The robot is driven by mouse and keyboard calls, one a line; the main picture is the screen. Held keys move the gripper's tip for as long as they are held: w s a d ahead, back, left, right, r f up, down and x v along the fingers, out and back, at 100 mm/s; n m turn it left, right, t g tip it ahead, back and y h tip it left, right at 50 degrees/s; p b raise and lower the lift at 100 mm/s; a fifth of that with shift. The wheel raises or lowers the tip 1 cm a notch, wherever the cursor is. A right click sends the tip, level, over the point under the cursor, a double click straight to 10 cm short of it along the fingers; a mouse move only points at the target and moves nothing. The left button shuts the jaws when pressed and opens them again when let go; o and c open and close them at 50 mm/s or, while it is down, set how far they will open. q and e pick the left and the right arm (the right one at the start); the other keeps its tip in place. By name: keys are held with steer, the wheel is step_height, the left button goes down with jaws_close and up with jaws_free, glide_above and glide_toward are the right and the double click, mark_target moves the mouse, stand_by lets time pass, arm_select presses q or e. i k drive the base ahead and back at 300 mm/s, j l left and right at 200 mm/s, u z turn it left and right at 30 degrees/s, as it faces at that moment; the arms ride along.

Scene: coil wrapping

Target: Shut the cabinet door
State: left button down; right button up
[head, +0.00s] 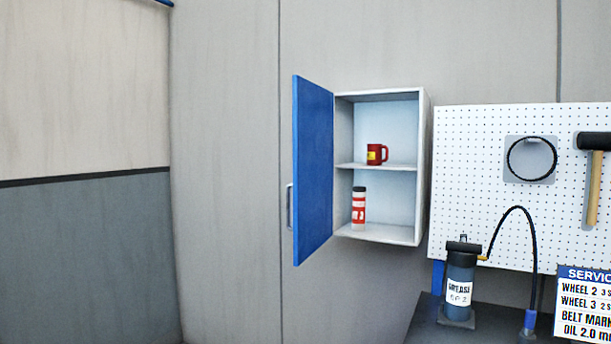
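The cabinet (424,165) is a white wall box with two shelf levels. Its blue door (313,170) is hinged on the cabinet's left side and stands wide open, swung out toward me. A grey handle (290,206) is on the door's left, free edge. Inside, a red mug (376,154) with a yellow label stands on the upper shelf. A red and white can with a dark cap (359,206) stands on the cabinet floor. Neither of my grippers is in view.
A white pegboard (470,200) with a hammer (594,170) and a black ring (531,158) is right of the cabinet. Below it, a grease canister (461,283) with a hose and a service sign (586,308) stand at a dark bench (430,325). The wall left of the door is clear.

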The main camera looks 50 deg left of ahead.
mark_target(312, 104)
steer(key=k+j, duration=0.1)
steer(key=j, duration=0.65)
steer(key=k+j, duration=0.1)
steer(key=j, duration=0.6)
steer(key=k+j, duration=0.15)
steer(key=j, duration=0.6)
steer(key=k+j+u, duration=0.1)
steer(key=j, duration=1.35)
steer(key=k, duration=0.05)
